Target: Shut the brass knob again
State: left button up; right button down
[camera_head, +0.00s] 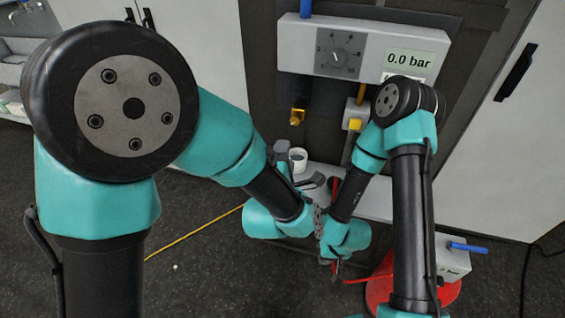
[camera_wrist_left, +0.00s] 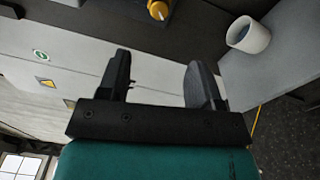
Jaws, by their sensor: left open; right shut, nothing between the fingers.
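A yellow-brass knob (camera_head: 354,124) sits on the white valve block below the gauge panel. Left of it, a second brass fitting (camera_head: 297,115) sticks out from the dark backing. A round brass piece (camera_wrist_left: 157,10) shows at the top edge of the left wrist view; I cannot tell which of the two it is. My left gripper (camera_wrist_left: 160,82) is open and empty, apart from the brass piece. In the head view its fingers are partly hidden by my arm. My right gripper (camera_head: 336,268) is shut and empty, low in the middle, mostly hidden and away from the knob.
The gauge panel (camera_head: 410,40) reads 0.0 bar. A white cup (camera_head: 298,158) stands on a ledge below the brass fitting; it also shows in the left wrist view (camera_wrist_left: 248,35). A red round object (camera_head: 378,290) and a blue-handled box (camera_head: 452,255) are at lower right. A yellow line (camera_head: 195,230) crosses the floor.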

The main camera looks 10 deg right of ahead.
pick_arm(q)
jog(key=shift+v, duration=1.15)
jog(key=w+a+f+m+g+y, duration=0.2)
jog(key=a+f+m+g, duration=0.15)
jog(key=a+f, duration=0.55)
jog(key=w+a+f+m+g+y, duration=0.1)
jog(key=w+a+f+m+g, duration=0.2)
jog(key=a+f, duration=0.7)
jog(key=s+a+f+m+g, duration=0.7)
jog(key=s+a+f+g, duration=0.2)
jog(key=s+a+f, duration=0.5)
notch_tip(320, 180, down, 4)
jog(key=shift+s+r, duration=0.15)
jog(key=shift+s, duration=0.9)
jog(key=shift+y, duration=0.3)
